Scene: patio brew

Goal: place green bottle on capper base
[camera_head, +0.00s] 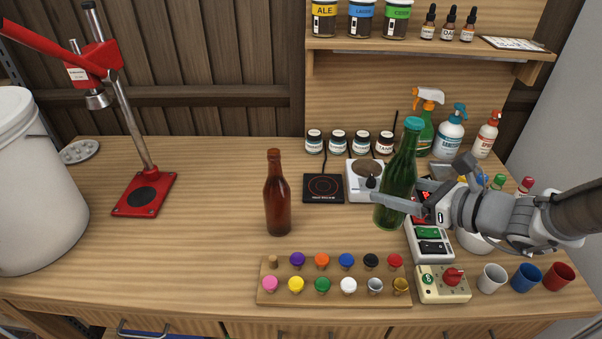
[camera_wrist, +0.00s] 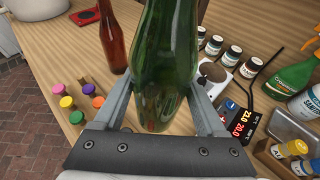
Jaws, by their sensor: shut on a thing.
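A green bottle (camera_head: 399,180) with a teal cap is upright in my gripper (camera_head: 386,203), on the right half of the bench. The fingers close around its lower body; whether its bottom touches the bench is unclear. In the wrist view the green bottle (camera_wrist: 166,65) stands between the two fingers (camera_wrist: 162,105). The red bottle capper stands at the back left. Its red base (camera_head: 144,194) has a dark round pad and lies flat on the bench, empty. The capper's red base also shows in the wrist view (camera_wrist: 85,16).
A brown bottle (camera_head: 277,195) stands between my gripper and the capper base. A wooden rack of coloured caps (camera_head: 333,299) lies at the front. A black hot plate (camera_head: 323,188) and white scale (camera_head: 362,192) sit behind. A white bucket (camera_head: 38,185) stands far left.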

